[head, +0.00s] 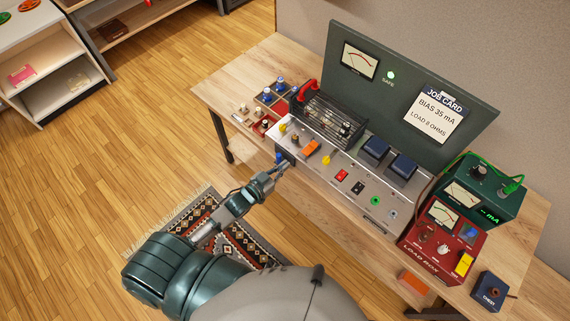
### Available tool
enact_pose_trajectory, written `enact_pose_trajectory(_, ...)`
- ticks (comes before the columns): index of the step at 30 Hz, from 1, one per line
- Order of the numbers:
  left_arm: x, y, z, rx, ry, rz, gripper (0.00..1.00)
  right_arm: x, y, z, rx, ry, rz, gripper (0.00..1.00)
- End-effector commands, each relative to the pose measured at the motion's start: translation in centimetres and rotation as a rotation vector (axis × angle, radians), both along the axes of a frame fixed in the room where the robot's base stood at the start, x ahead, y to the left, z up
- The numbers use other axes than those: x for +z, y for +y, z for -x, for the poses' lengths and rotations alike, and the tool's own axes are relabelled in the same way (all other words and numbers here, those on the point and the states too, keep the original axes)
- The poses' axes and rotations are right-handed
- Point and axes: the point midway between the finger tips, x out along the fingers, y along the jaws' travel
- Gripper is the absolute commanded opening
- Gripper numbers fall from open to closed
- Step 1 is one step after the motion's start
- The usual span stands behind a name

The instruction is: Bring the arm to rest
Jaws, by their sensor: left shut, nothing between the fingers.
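My left gripper (279,170) is shut and empty. It is just in front of the amp's left front edge, near the bench's front side. My left arm reaches up to it from the lower left of the head view. The amp (345,172) is a silver panel with knobs, jacks and a black cage of tubes (328,117) on top. The fingertips look close to the panel's lower edge; I cannot tell whether they touch anything. My right gripper is not in view.
The wooden bench (240,82) also carries a green meter box (479,187), a red load box (442,240), a small dark blue box (488,291) and a tray of tubes (264,107). A dark back panel (410,80) stands behind. The wood floor (120,150) at left is clear beyond a patterned rug (236,244).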

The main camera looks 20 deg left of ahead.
Motion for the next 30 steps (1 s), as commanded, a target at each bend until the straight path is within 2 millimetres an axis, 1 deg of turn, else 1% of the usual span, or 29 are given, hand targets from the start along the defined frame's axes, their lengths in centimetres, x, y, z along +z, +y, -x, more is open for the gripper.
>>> enact_pose_trajectory(12, -0.1, 0.0, 0.0, 0.001, 0.003, -0.001, 0.00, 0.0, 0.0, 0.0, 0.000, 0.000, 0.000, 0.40)
enact_pose_trajectory(14, -0.9, 0.3, -0.1, 0.008, 0.015, -0.006, 0.00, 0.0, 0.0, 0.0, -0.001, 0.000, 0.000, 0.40)
enact_pose_trajectory(16, -3.0, 0.9, 0.0, 0.027, 0.051, -0.019, 0.00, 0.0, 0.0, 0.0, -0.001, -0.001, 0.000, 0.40)
enact_pose_trajectory(17, -4.4, 1.3, 0.0, 0.039, 0.075, -0.028, 0.00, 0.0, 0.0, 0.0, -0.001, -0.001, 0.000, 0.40)
enact_pose_trajectory(20, -10.7, 3.0, 0.9, 0.088, 0.186, -0.070, 0.00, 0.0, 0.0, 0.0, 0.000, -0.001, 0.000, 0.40)
enact_pose_trajectory(21, -13.9, 3.8, 1.7, 0.110, 0.242, -0.093, 0.00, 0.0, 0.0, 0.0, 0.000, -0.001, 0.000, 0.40)
enact_pose_trajectory(23, -18.6, 4.8, 3.3, 0.140, 0.332, -0.123, 0.00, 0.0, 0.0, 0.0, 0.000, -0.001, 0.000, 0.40)
enact_pose_trajectory(24, -21.7, 5.4, 4.7, 0.156, 0.392, -0.144, 0.00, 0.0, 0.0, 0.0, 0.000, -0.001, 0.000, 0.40)
enact_pose_trajectory(26, -26.1, 6.2, 7.2, 0.175, 0.484, -0.175, 0.00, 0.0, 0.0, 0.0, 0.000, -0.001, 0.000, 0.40)
enact_pose_trajectory(27, -28.9, 6.5, 9.1, 0.185, 0.546, -0.196, 0.00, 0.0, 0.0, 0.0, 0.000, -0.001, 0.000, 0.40)
enact_pose_trajectory(29, -32.8, 6.9, 12.3, 0.195, 0.640, -0.225, 0.00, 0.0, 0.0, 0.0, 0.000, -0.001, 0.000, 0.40)
enact_pose_trajectory(30, -35.3, 7.0, 14.7, 0.200, 0.703, -0.242, 0.00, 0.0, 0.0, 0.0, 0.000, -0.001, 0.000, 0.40)
